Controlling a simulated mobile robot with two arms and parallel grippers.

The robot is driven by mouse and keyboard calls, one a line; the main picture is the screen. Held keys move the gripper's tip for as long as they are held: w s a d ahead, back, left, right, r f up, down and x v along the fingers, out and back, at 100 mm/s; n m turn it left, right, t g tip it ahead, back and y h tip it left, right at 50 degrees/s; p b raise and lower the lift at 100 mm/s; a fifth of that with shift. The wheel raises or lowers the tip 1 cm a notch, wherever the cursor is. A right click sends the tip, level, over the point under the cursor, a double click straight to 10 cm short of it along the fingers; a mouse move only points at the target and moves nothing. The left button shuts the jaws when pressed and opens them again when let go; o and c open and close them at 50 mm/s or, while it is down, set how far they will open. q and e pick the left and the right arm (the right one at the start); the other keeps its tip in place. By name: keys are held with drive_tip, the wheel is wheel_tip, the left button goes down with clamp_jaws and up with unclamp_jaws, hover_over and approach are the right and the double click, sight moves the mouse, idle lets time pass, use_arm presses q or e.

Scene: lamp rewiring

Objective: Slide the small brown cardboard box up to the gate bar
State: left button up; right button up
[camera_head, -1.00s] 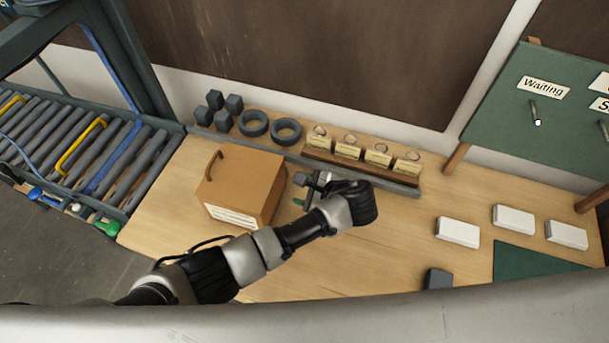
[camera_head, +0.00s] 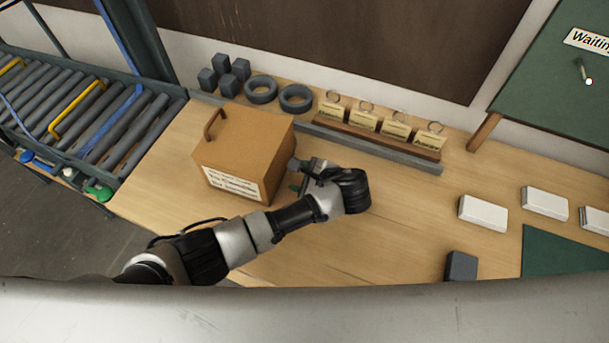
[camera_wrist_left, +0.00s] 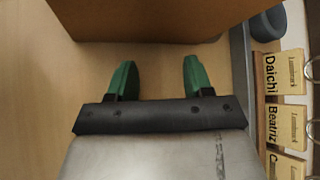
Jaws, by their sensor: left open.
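The brown cardboard box (camera_head: 250,140) stands on the wooden table, with a brown handle on top and a white label on its front. My left gripper (camera_head: 299,179) is just right of the box, its green fingers open and pointing at the box's side. In the left wrist view the box (camera_wrist_left: 150,18) fills the top, and the open gripper (camera_wrist_left: 158,78) has nothing between its fingers. Whether the fingertips touch the box I cannot tell. A yellow bar (camera_head: 76,112) and a blue bar (camera_head: 112,128) cross the roller conveyor at left; which is the gate bar is unclear.
The roller conveyor (camera_head: 150,127) adjoins the table's left edge. Dark blocks and two dark rings (camera_head: 261,89) sit behind the box. A grey rail (camera_head: 425,165) and name cards (camera_head: 395,129) run along the back. White boxes (camera_head: 483,213) lie at right. Table left of the box is clear.

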sight(281, 169)
drive_tip(key=shift+s+d, duration=0.15)
drive_tip(key=shift+s, duration=0.2)
use_arm(q)
drive_tip(key=shift+w+a+r+p, duration=0.15)
drive_tip(key=shift+a+r+p, duration=0.05)
drive_tip(key=shift+a+p, duration=0.3)
drive_tip(key=a, duration=0.1)
drive_tip(key=w+a+p, duration=0.1)
drive_tip(key=a, duration=0.1)
drive_tip(key=a+p, duration=0.1)
drive_tip(key=shift+w+a, duration=0.15)
drive_tip(key=shift+w, duration=0.25)
drive_tip(key=shift+w+a+p, duration=0.1)
drive_tip(key=shift+a+p, duration=0.15)
drive_tip(key=shift+p, duration=0.1)
drive_tip(key=shift+w+a+f, duration=0.1)
drive_tip(key=shift+f, duration=0.1)
use_arm(e)
wheel_tip(281, 169, up, 4)
drive_tip(key=shift+w+d+f, duration=0.15)
